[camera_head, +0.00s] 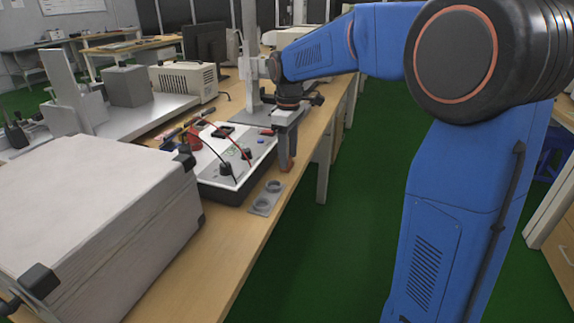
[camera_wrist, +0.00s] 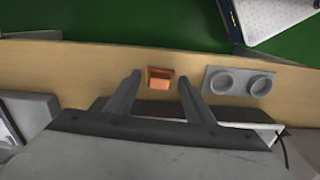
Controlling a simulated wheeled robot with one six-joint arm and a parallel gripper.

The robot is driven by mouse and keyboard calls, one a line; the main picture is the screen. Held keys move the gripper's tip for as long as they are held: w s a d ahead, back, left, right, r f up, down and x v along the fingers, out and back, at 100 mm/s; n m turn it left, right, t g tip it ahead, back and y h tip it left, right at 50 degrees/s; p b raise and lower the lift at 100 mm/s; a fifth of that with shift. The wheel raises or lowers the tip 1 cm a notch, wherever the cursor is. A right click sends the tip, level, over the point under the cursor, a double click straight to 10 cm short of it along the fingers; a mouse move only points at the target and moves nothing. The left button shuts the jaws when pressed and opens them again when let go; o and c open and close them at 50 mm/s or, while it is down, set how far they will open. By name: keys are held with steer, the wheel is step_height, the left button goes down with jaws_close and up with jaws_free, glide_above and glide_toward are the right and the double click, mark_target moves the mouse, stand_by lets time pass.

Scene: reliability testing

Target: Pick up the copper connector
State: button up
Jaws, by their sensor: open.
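The copper connector (camera_wrist: 160,78) is a small orange-brown block lying on the wooden bench in the wrist view, near the bench's edge. My gripper (camera_wrist: 157,79) is open, with one dark finger on each side of the connector in the picture. A gap shows between each finger and the connector. I cannot tell the height of the fingertips over the bench. In the head view my gripper (camera_head: 288,160) points down at the bench edge beside the tray, with a brownish patch near its tips that is too small to make out.
A grey plate with two round cups (camera_wrist: 238,82) lies to the right of the connector. A white tray (camera_head: 212,178) with cables and small parts stands beside my gripper. A large grey case (camera_head: 100,220) fills the near left. Green floor (camera_head: 330,240) lies beyond the bench edge.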

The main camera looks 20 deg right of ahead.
steer(key=shift+f, duration=0.3)
steer(key=shift+c, duration=0.2)
steer(key=c, duration=1.1)
steer(key=shift+r, duration=0.15)
